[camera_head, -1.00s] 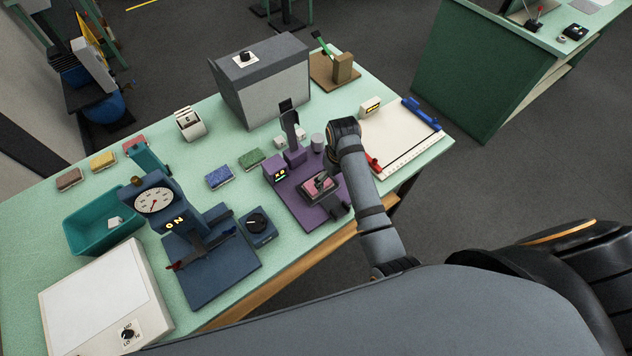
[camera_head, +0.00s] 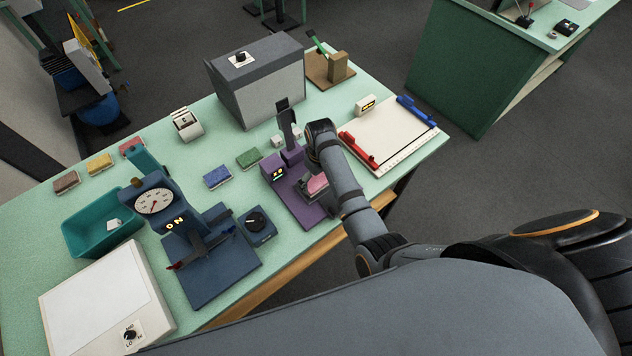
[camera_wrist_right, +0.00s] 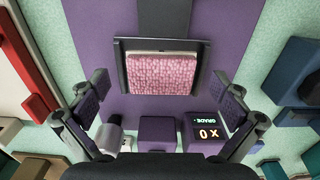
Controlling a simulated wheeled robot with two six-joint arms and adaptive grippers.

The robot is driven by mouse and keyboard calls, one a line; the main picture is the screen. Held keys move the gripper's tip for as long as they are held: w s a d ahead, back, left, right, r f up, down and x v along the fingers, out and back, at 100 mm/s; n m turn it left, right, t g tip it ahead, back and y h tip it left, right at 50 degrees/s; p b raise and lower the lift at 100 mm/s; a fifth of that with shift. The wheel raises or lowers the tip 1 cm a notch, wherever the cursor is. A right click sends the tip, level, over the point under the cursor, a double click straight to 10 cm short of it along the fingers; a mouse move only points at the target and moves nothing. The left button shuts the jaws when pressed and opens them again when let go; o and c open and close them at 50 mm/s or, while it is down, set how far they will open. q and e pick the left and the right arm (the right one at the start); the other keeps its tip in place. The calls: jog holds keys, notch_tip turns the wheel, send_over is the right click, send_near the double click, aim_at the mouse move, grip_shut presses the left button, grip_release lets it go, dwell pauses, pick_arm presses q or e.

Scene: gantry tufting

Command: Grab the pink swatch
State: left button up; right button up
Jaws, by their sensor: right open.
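The pink swatch (camera_head: 317,184) lies in a dark holder on the purple machine's base (camera_head: 309,214). In the right wrist view the swatch (camera_wrist_right: 160,74) is a pink, textured block with a pale edge, framed by dark side walls. My right gripper (camera_wrist_right: 161,92) is open and empty. Its two dark pads stand wide apart on either side, nearer the camera than the swatch in that picture. In the head view my right gripper (camera_head: 304,180) is mostly hidden under its wrist, just left of the swatch. My left gripper is out of view.
The purple machine has a lit display (camera_wrist_right: 208,127) and a dark upright post (camera_head: 287,126). A white board (camera_head: 389,142) with red and blue clips lies to the right. Blue (camera_head: 217,177) and green (camera_head: 249,158) swatches lie left. A blue dial press (camera_head: 210,270) stands further left.

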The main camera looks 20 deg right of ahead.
aim_at(316, 183)
notch_tip(316, 183, down, 2)
jog(key=shift+f, duration=0.25)
jog(key=c, duration=0.8)
jog(key=shift+r, duration=0.1)
